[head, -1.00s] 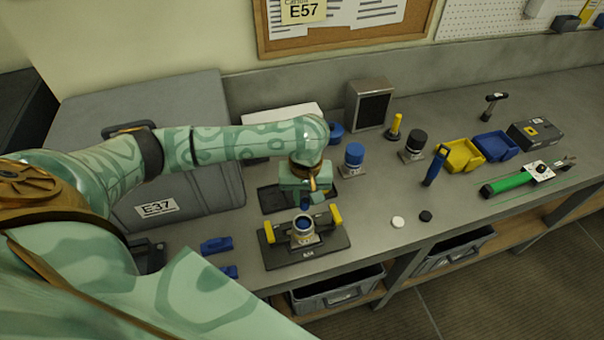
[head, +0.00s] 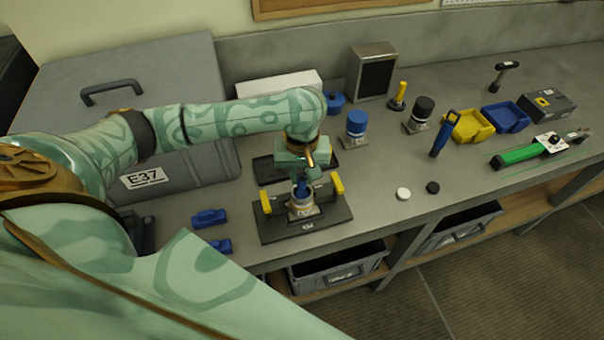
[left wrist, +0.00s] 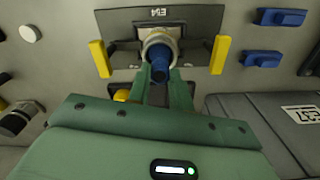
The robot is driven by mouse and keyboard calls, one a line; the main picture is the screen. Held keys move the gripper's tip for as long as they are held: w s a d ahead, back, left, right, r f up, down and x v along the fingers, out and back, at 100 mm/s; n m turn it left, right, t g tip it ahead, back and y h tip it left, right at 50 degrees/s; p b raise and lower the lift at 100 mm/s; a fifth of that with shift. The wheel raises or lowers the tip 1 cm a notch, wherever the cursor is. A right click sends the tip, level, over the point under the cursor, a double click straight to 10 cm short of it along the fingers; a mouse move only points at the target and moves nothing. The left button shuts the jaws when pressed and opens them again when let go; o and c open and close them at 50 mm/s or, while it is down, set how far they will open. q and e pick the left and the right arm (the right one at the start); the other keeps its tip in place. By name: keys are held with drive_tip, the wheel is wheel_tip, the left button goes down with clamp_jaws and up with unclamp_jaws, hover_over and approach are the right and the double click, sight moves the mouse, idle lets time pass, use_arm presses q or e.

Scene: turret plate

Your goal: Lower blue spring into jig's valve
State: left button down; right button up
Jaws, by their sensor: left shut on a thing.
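The jig (head: 332,218) is a dark plate with two yellow clamps on the bench. The valve (head: 302,208), a pale metal cylinder, stands between the clamps. My left gripper (head: 302,181) is above the valve, pointing down. It is shut on the blue spring (head: 301,189), whose lower end is at the valve's mouth. In the left wrist view the blue spring (left wrist: 160,72) overlaps the valve (left wrist: 160,38) opening, between the green fingers (left wrist: 160,84). How deep the spring sits inside is hidden. My right gripper is not in view.
A dark tray (head: 264,170) lies behind the jig. Two blue blocks (head: 210,218) lie to its left, near a large grey case (head: 190,75). A blue-capped canister (head: 356,128) stands to the right. White (head: 403,194) and black (head: 433,187) discs lie near the bench edge.

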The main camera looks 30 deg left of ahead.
sight(302, 179)
use_arm(q)
drive_tip(key=shift+f, duration=0.1)
idle(0.6)
drive_tip(key=shift+s+f+p, duration=0.1)
drive_tip(key=shift+f+p, duration=0.25)
drive_tip(key=shift+f, duration=0.4)
idle(0.3)
drive_tip(key=shift+f+p, duration=0.1)
drive_tip(key=shift+p, duration=0.35)
drive_tip(key=shift+f, duration=0.25)
drive_tip(key=shift+f+p, duration=0.3)
drive_tip(key=shift+p, duration=0.6)
idle(0.6)
